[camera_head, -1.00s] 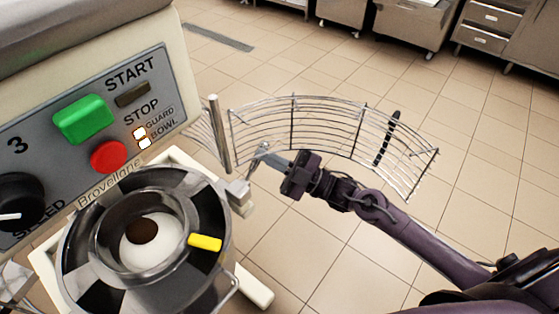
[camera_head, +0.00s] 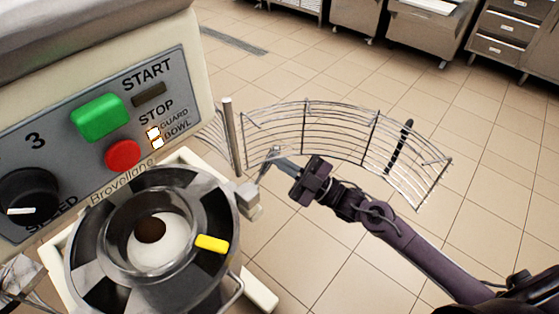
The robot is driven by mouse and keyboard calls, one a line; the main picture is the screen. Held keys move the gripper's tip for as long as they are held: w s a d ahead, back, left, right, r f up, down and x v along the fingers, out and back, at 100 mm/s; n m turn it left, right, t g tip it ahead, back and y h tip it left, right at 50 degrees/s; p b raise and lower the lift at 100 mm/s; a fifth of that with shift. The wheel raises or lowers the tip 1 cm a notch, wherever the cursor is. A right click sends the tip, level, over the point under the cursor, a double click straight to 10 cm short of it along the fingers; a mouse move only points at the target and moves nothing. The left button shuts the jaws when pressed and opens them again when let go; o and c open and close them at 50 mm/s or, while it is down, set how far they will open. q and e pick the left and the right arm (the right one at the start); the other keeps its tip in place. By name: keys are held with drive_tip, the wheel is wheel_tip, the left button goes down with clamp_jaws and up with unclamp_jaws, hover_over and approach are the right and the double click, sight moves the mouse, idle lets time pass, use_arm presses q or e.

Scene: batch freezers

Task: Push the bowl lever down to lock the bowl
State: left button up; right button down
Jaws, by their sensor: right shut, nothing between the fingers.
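The bowl lever (camera_head: 267,169) is a thin metal rod with a rounded top. The bowl is a metal ring with dark openings, a yellow tab (camera_head: 212,243) and a white and brown inside. My left gripper is not in view.
The wire guard (camera_head: 335,130) stands swung out to the right, behind my right gripper, beside an upright metal post (camera_head: 231,135). The control panel (camera_head: 75,150) has a green button, a red button and lit GUARD and BOWL lamps. Tiled floor is clear at right.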

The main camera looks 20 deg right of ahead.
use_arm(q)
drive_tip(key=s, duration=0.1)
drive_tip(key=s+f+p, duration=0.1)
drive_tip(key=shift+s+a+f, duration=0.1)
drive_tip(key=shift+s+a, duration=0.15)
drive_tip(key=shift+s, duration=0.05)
use_arm(e)
wheel_tip(320, 180, down, 7)
drive_tip(key=w+d+m+t+h, duration=0.1)
drive_tip(key=m+t+h, duration=0.7)
drive_tip(key=m, duration=1)
drive_tip(key=shift+d+f+h, duration=0.2)
drive_tip(key=shift+d+h, duration=0.2)
drive_tip(key=shift+h, duration=0.1)
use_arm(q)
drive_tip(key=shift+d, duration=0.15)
use_arm(e)
drive_tip(key=shift+w, duration=0.1)
